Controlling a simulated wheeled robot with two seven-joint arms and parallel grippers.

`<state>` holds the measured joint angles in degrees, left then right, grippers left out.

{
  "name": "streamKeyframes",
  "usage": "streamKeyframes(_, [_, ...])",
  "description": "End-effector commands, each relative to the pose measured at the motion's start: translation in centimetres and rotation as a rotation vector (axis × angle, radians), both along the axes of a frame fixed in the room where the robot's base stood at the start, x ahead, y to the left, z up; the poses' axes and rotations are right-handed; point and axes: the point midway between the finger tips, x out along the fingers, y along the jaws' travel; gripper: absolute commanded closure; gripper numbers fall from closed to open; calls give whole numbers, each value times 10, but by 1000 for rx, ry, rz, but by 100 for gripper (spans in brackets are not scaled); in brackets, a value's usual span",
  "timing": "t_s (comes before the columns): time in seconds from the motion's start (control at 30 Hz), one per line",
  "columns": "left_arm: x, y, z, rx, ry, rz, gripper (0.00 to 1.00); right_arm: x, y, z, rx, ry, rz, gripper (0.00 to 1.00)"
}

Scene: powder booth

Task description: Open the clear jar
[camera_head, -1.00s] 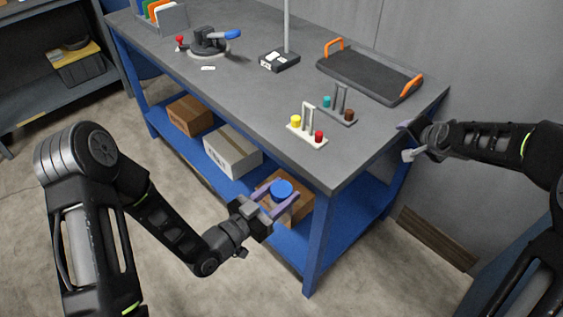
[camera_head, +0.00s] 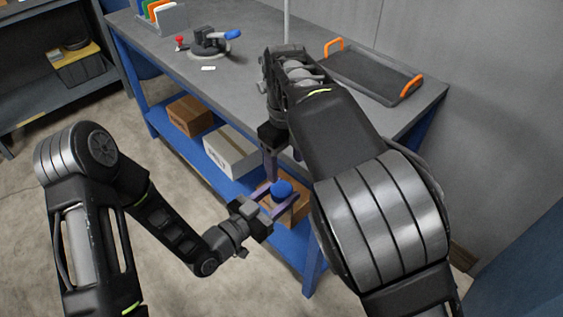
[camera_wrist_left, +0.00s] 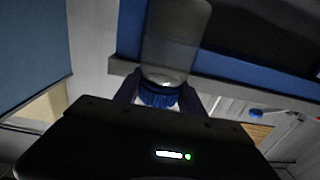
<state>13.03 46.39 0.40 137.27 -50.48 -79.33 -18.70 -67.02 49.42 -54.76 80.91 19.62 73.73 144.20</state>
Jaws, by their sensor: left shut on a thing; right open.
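The clear jar shows in the left wrist view with its see-through body (camera_wrist_left: 176,40) and its ribbed blue lid (camera_wrist_left: 158,96). In the head view only its blue lid (camera_head: 282,188) shows clearly, in front of the bench's lower shelf. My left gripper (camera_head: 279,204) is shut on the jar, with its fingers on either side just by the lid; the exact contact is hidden. My right gripper (camera_head: 276,162) is open and empty, pointing down close above the lid. Its forearm hides part of it, and I cannot tell whether it touches the lid.
Boxes, including a white one (camera_head: 230,152), stand on the blue lower shelf. My right arm covers the bench's near right part.

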Motion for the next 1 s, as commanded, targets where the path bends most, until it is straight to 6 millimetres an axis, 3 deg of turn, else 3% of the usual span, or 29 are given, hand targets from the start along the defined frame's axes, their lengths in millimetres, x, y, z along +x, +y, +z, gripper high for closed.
streamKeyframes(0.13, [0,0,1,-1,-2,0,100,-5,10,-2,9,20,-40,34])
streamKeyframes(0.57, [0,0,1,-1,-2,0,100,-5,9,-7,9,22,-40,34])
streamKeyframes(1.0, [0,0,1,-1,-2,0,100,-5,8,-66,7,22,-41,34])
